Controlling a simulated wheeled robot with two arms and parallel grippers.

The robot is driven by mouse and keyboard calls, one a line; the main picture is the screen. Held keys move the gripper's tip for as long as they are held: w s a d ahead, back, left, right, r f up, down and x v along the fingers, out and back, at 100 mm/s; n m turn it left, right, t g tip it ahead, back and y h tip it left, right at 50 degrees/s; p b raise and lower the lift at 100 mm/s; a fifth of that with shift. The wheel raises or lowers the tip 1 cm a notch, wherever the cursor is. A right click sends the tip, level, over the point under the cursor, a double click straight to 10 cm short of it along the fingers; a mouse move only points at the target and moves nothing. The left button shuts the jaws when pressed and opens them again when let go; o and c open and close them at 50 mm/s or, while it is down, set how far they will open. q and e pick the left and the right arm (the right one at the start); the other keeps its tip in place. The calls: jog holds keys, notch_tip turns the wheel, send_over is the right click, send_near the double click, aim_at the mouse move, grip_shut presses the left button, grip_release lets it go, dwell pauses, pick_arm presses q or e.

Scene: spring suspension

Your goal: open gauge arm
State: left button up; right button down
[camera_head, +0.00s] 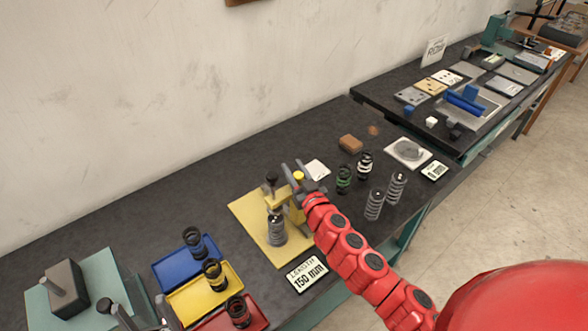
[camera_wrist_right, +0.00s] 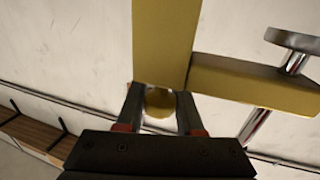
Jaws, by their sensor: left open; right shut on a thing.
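The yellow gauge stands on a yellow base plate (camera_head: 248,219), with its gauge arm (camera_head: 280,199) reaching out over a dark grey spring (camera_head: 277,232). My right gripper (camera_head: 300,178) is at the top of the gauge, beside a yellow round knob (camera_head: 299,175). In the right wrist view its fingers are shut on that knob (camera_wrist_right: 160,102), in front of the yellow post (camera_wrist_right: 163,40). The gauge arm (camera_wrist_right: 255,86) extends right there, with a silver plunger (camera_wrist_right: 295,58) through it. My left gripper (camera_head: 142,318) is open at the bottom left, partly cut off, away from the gauge.
Blue (camera_head: 178,268), yellow (camera_head: 205,297) and red (camera_head: 255,318) trays hold dark springs. A "150 mm" sign (camera_head: 307,274) lies before the gauge. Loose springs (camera_head: 374,204) stand to its right. A grey block (camera_head: 67,289) sits on a teal plate at far left.

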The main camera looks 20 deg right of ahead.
jog(key=w+a, duration=0.2)
jog(key=w, duration=0.4)
jog(key=w+a+b, duration=0.1)
jog(key=w+a, duration=0.1)
jog(key=w, duration=0.5)
jog(key=shift+w+a, duration=0.15)
jog(key=shift+a, duration=0.25)
jog(key=c, duration=0.5)
grip_release()
jog(key=shift+c, duration=0.2)
